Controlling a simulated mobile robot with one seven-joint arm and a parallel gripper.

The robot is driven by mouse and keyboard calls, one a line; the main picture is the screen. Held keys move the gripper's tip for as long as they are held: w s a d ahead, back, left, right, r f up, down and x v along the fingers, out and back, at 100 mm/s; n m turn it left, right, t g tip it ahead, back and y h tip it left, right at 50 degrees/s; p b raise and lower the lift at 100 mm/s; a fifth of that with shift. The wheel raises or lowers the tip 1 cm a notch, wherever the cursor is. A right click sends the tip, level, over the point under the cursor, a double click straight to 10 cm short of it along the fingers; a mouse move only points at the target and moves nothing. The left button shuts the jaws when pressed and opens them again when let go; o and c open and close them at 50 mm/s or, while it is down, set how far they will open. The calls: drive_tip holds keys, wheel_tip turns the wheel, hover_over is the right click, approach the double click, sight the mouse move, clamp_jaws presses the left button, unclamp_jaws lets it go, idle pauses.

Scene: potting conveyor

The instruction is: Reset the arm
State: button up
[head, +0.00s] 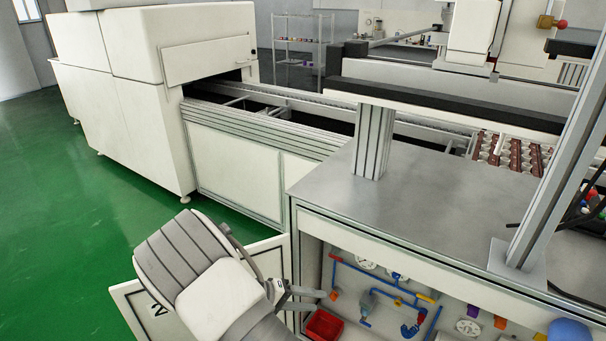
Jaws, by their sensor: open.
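My gripper (302,298) is in the lower middle of the head view, at the end of my white and grey arm. Its two grey fingers are apart and point right, with nothing visible between them. It is in front of the open cabinet front under the grey metal worktop (440,190). A red bin (324,325) shows just below and right of the fingers; whether they touch it cannot be told.
Blue pipes (385,283) and gauges fill the cabinet. A white panel (135,300) stands behind my arm. The conveyor (270,125) runs from the white machine (150,80) past the worktop to a tray of brown parts (510,153). Green floor (60,200) is clear at left.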

drive_tip(key=s+d+r+m+g+y, duration=0.1)
drive_tip(key=s+d+r+y, duration=0.2)
drive_tip(key=r, duration=0.4)
drive_tip(key=s+d+r+m+g+y, duration=0.1)
drive_tip(key=s+d+r+y, duration=0.15)
drive_tip(key=r, duration=0.45)
drive_tip(key=s+d+r+m+g+y, duration=0.1)
drive_tip(key=s+d+r+y, duration=0.15)
drive_tip(key=r, duration=0.45)
drive_tip(key=s+d+r+t+y, duration=0.2)
drive_tip(key=s+r, duration=0.3)
drive_tip(key=s, duration=0.2)
drive_tip(key=s+d+r+t+y, duration=0.1)
drive_tip(key=s+d+r+t, duration=0.15)
drive_tip(key=s+r, duration=0.3)
wheel_tip(320, 180, up, 12)
drive_tip(key=s+p, duration=0.1)
drive_tip(key=p, duration=1.1)
drive_tip(key=shift+a+r+p, duration=0.15)
drive_tip(key=shift+a+p, duration=0.05)
drive_tip(key=shift+p, duration=0.2)
drive_tip(key=shift+a+t, duration=0.1)
drive_tip(key=shift+t, duration=0.15)
